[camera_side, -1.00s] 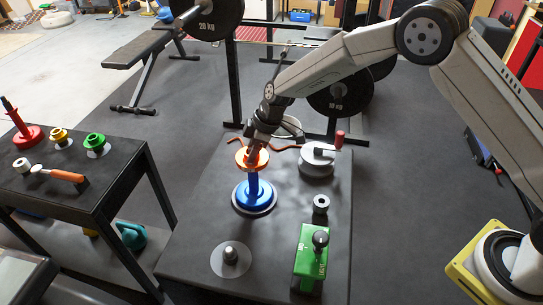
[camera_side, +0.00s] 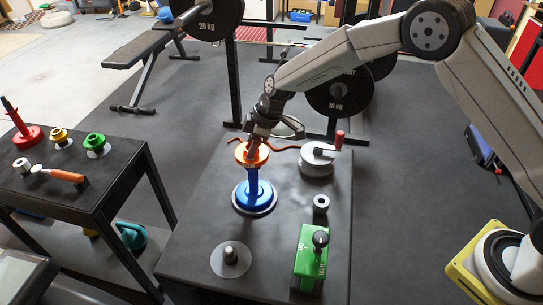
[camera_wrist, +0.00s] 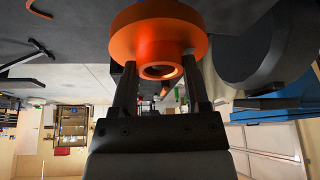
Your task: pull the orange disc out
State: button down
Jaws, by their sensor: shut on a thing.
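The orange disc (camera_side: 243,156) is at the top of the blue post (camera_side: 253,188), which stands upright on a round blue base on the dark table. My gripper (camera_side: 257,149) comes down on the disc from above and is shut on it. In the wrist view the disc (camera_wrist: 158,22) shows a wide flange and a narrower hollow hub, with the fingers of my gripper (camera_wrist: 160,82) on either side of the hub. I cannot tell whether the disc is still around the post or just clear above it.
A curved copper-coloured rod (camera_side: 285,150) passes close behind the disc. A grey round fixture with a red-knobbed crank (camera_side: 317,160) stands to the right. A green box (camera_side: 310,262), a grey ring (camera_side: 321,204) and a short peg on a plate (camera_side: 231,256) are nearer the front.

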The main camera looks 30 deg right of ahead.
jog(key=shift+r, duration=1.05)
